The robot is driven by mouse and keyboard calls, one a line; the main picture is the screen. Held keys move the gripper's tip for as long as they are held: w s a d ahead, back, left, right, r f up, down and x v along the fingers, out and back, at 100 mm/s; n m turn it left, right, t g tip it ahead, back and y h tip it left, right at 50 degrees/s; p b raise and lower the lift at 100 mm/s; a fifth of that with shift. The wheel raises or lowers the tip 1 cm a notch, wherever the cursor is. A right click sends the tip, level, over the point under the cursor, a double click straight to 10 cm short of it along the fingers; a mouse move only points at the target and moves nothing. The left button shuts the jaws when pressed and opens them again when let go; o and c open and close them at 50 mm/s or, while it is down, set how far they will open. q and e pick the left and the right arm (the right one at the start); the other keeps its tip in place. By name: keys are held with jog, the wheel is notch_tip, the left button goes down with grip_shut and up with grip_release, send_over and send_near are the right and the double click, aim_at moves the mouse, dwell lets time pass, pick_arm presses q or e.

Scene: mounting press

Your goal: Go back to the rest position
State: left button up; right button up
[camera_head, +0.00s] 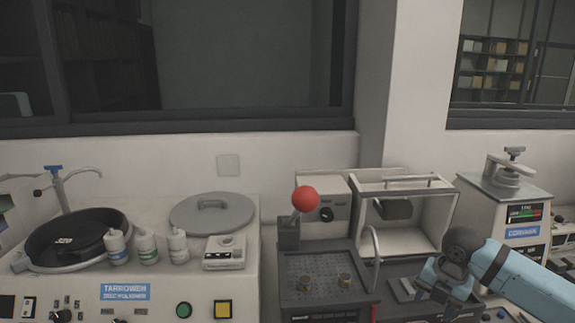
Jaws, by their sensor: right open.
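My right arm (525,277) comes in from the lower right, light blue with a dark joint. My right gripper (437,297) is open, and I see nothing held in it. It is in front of the open-fronted white cabinet (445,240), over the dark bench area. My left gripper is not in view.
A lever with a red ball knob (305,199) rises beside a dark perforated plate (322,270). A curved metal handle (374,255) stands left of my right gripper. A press-like machine (507,210) stands behind my arm. A disc polisher (130,292) with several bottles is at left.

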jog(key=s+a+f+m+t+y+p, duration=0.2)
jog(key=s+a+f+m, duration=0.3)
jog(key=a+f+m, duration=0.15)
jog(key=s+a+f+m+t+y+p, duration=0.25)
jog(key=s+a+f+m, duration=0.2)
jog(key=a+f, duration=0.35)
pick_arm(q)
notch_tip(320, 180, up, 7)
jog(key=p, duration=0.2)
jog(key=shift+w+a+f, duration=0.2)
pick_arm(e)
jog(key=s+d+f+m+t+h, duration=0.1)
jog(key=s+f+m+t, duration=0.1)
jog(key=s+m, duration=0.5)
jog(key=s+d+f+m+t+h, duration=0.1)
jog(key=s+f+m+t, duration=0.1)
jog(key=s+m, duration=0.5)
jog(key=s+t, duration=0.1)
jog(key=s, duration=0.2)
jog(key=shift+d+f, duration=0.15)
jog(key=shift+d, duration=0.05)
jog(key=shift+s+h, duration=0.15)
jog(key=shift+h, duration=0.1)
